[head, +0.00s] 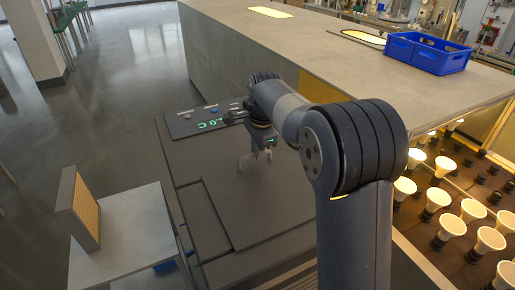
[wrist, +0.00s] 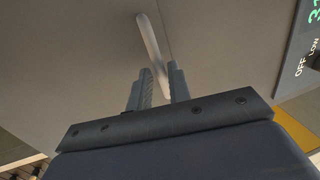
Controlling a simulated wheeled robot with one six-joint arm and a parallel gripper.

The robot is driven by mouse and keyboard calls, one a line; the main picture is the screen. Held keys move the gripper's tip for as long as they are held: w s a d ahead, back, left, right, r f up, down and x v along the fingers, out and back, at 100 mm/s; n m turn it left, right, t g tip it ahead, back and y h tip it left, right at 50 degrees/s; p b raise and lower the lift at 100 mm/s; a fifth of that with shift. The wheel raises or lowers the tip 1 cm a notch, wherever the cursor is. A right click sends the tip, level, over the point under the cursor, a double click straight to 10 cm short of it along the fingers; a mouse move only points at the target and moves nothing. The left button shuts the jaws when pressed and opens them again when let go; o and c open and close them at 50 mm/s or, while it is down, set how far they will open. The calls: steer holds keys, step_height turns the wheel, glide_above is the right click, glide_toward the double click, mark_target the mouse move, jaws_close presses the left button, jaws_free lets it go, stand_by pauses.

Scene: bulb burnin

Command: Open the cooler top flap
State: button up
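The cooler (head: 185,155) is a dark grey box with a flat top and a control strip with green lit characters. Its top flap (head: 290,195) lies flat and closed. A pale, slim bar handle (wrist: 149,40) stands out from the grey surface in the wrist view. My gripper (wrist: 160,72) is at this handle, with a finger on either side of the bar's near end. The fingers look apart, with a small gap on the left; contact on the right is unclear. In the head view my gripper (head: 255,157) is low over the flap and partly hides the handle.
A grey counter (head: 300,45) with a blue crate (head: 428,52) runs behind the cooler. Several lit bulbs (head: 453,225) stand in a rack at right. A small grey table (head: 130,240) with an upright panel (head: 80,208) is at left. The floor beyond is clear.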

jaws_close()
steer(key=shift+r, duration=0.1)
